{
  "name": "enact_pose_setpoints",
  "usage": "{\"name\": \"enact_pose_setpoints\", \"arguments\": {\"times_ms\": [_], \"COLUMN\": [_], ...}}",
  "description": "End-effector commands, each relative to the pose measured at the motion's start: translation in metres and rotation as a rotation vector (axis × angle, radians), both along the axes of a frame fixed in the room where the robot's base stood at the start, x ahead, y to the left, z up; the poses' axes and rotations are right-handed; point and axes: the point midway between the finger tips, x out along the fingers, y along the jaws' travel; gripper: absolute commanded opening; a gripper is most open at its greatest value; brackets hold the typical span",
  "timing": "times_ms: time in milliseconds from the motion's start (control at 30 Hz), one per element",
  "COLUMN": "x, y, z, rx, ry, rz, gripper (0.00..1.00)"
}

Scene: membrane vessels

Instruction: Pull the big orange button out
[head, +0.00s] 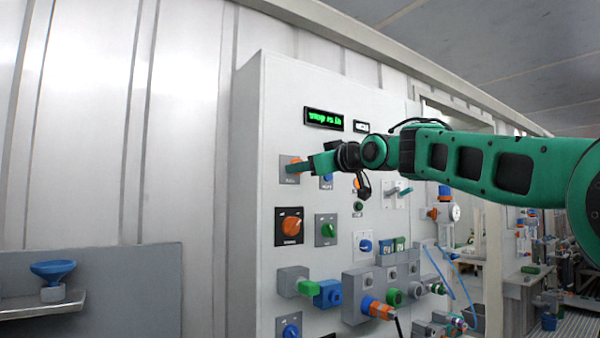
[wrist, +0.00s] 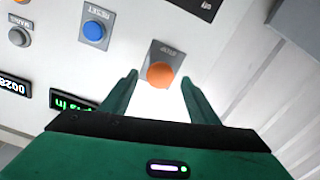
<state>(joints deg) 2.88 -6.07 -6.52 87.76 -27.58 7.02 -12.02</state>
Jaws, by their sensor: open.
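The big orange button (wrist: 160,75) is round and sits on a grey square plate on the white panel. In the wrist view it lies ahead of my gripper (wrist: 159,84), between the two green fingers, with a gap on each side. In the head view the orange button (head: 294,164) shows at the upper left of the panel, partly hidden by my gripper (head: 300,166). My gripper is open and holds nothing. I cannot tell exactly how far the fingertips reach past the button.
A blue reset button (wrist: 94,30) is beside the orange one. A green-lit display (head: 323,119) is above it. Below are an orange rotary switch (head: 292,226), a green switch (head: 328,230) and several protruding connectors (head: 378,309).

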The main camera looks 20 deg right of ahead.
Motion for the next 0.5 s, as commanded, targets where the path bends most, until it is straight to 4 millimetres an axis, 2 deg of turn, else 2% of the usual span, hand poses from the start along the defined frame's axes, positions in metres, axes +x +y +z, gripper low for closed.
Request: {"name": "enact_pose_setpoints", "arguments": {"times_ms": [300,500], "x": [-0.057,-0.078], "y": [-0.019,-0.026], "z": [0.000,-0.001], "rx": [0.000,0.000], "ry": [0.000,0.001], "rz": [-0.002,0.000], "gripper": [0.55,0.55]}}
